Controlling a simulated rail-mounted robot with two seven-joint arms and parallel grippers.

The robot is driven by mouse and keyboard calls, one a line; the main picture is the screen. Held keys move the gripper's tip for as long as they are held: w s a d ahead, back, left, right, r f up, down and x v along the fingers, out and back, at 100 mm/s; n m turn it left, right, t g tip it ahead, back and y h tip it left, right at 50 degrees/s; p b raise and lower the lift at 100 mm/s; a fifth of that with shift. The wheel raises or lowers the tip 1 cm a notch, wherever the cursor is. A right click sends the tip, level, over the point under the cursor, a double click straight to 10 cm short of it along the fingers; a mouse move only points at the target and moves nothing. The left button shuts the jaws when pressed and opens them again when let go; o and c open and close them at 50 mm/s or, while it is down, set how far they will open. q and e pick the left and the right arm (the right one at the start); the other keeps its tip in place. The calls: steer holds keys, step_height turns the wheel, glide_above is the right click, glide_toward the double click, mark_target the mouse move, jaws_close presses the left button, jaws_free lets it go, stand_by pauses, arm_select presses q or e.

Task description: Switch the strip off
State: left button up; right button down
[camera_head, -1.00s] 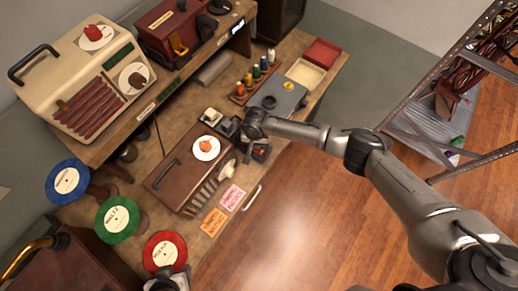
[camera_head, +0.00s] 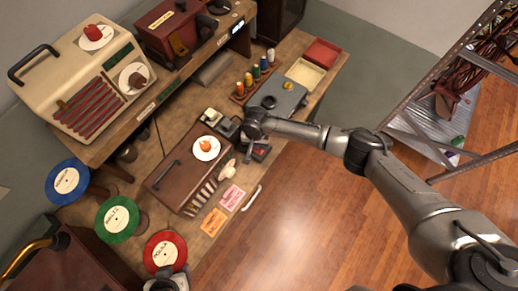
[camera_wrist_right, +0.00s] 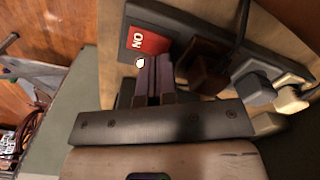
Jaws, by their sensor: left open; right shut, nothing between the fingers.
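The power strip (camera_wrist_right: 185,47) is dark grey and shows in the right wrist view, lying across the upper middle. Its red rocker switch (camera_wrist_right: 152,42) carries the lettering ON, upside down here, and a bright white spot at one edge. My right gripper (camera_wrist_right: 150,68) is shut and empty, its fingertips right at the switch's near edge; I cannot tell whether they touch it. In the head view my right gripper (camera_head: 254,150) is over the bench's front edge, largely hiding the strip (camera_head: 262,152). My left gripper (camera_head: 168,272) shows only partly at the bottom edge, by the red disc.
Brown, grey and white plugs (camera_wrist_right: 255,85) sit along the strip. A metal shelf rack (camera_head: 420,120) stands right. Floor (camera_head: 300,220) in front is clear.

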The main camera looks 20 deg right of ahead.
steer(key=shift+f, duration=0.25)
stand_by(0.5)
steer(key=shift+f+b, duration=0.4)
steer(key=shift+f, duration=0.1)
steer(key=shift+f, duration=0.55)
stand_by(0.4)
step_height(320, 180, up, 2)
steer(key=shift+r+p, duration=0.15)
steer(key=shift+p, duration=0.95)
step_height(320, 180, up, 5)
steer(key=p, duration=0.5)
steer(key=shift+p, duration=0.3)
